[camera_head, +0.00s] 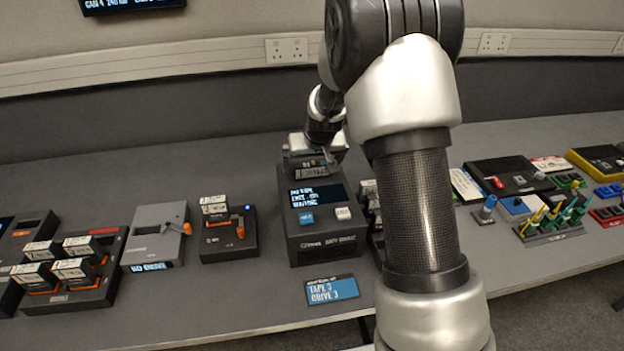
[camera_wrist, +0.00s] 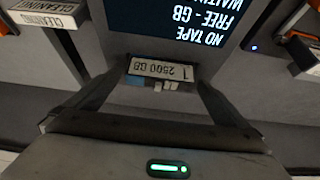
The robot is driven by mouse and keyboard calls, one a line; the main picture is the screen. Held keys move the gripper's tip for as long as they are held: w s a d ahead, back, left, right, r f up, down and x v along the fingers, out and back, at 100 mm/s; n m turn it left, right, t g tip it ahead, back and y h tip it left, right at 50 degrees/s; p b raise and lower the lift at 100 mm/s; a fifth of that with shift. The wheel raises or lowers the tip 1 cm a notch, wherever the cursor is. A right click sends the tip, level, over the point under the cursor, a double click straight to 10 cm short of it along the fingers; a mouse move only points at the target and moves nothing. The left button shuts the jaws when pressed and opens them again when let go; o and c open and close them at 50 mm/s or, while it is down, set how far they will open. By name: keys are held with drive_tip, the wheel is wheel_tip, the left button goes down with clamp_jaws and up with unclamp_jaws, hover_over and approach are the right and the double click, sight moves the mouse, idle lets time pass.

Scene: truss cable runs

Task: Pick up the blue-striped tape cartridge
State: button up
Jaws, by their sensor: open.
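My gripper (camera_wrist: 163,82) is open, with one finger on each side of this cartridge. I cannot tell whether the fingers touch it. In the head view my gripper (camera_head: 322,150) is over the back of the drive, partly hidden by my arm. The drive's screen (camera_wrist: 180,22) reads NO TAPE.
A rack of several cartridges (camera_head: 107,288), a grey unit (camera_head: 150,225) and a small black unit with a cartridge (camera_head: 230,245) stand to the left. A blue card (camera_head: 332,289) lies in front. Coloured tools (camera_head: 553,224) are at the right. The front table left of the card is clear.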

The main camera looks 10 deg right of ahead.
drive_tip(key=c, duration=1.6)
